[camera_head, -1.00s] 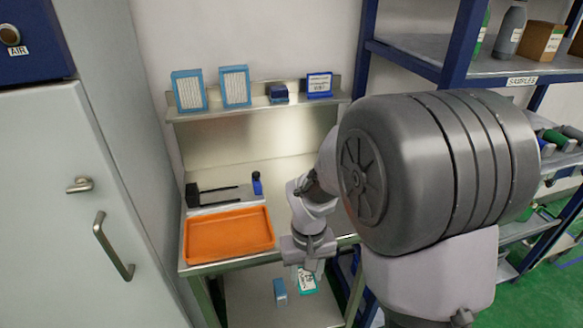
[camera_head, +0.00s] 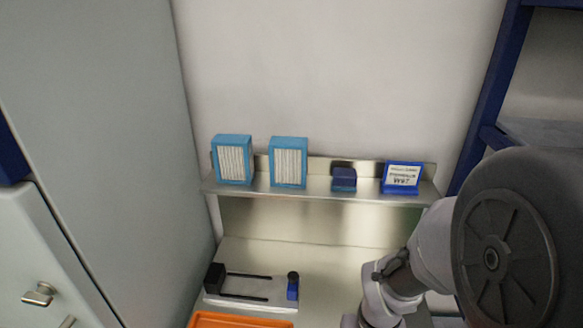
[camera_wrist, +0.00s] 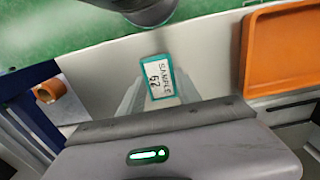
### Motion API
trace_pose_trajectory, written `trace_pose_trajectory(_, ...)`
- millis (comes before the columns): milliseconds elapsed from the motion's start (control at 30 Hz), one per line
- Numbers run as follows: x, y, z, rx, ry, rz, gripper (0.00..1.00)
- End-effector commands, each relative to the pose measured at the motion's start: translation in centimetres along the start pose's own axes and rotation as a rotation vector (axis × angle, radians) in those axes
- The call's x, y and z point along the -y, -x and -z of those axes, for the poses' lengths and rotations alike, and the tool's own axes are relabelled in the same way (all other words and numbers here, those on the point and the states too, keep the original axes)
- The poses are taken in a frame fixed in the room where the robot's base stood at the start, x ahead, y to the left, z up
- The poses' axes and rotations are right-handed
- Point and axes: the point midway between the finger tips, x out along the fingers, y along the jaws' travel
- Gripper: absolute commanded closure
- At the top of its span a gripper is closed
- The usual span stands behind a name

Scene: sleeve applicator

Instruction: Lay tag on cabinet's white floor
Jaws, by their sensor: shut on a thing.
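In the wrist view, the tag (camera_wrist: 157,77) is a white card with a teal border and the words "SAMPLE 52". My gripper (camera_wrist: 158,92) is shut on it, with the pale fingers on either side and the printed face toward the camera. In the head view, the gripper and tag are out of frame below; only my upper arm shows at the right. A pale grey cabinet (camera_head: 90,130) stands at the left, with a handle at the lower left. Its inside and white floor are not seen.
A steel bench holds an orange tray (camera_head: 240,321), also seen in the wrist view (camera_wrist: 285,50), and a black-railed fixture (camera_head: 250,288) beside a small blue bottle (camera_head: 292,288). The shelf above carries two blue-framed filters (camera_head: 288,162), a dark blue block (camera_head: 344,179) and a blue sign (camera_head: 402,178).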

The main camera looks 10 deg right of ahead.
Motion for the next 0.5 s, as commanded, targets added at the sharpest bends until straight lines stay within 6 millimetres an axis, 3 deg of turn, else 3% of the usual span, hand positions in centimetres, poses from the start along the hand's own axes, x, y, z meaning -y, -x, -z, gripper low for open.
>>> trace_pose_trajectory(100, -0.9, -0.7, 4.2, -0.001, -0.003, 0.0, 1.0)
trace_pose_trajectory(200, -1.5, -1.1, 7.2, -0.001, -0.001, 0.0, 1.0)
trace_pose_trajectory(433, -2.1, -1.2, 10.5, -0.001, 0.001, 0.0, 1.0)
trace_pose_trajectory(500, -2.1, -2.6, 10.6, 0.002, 0.002, 0.0, 1.0)
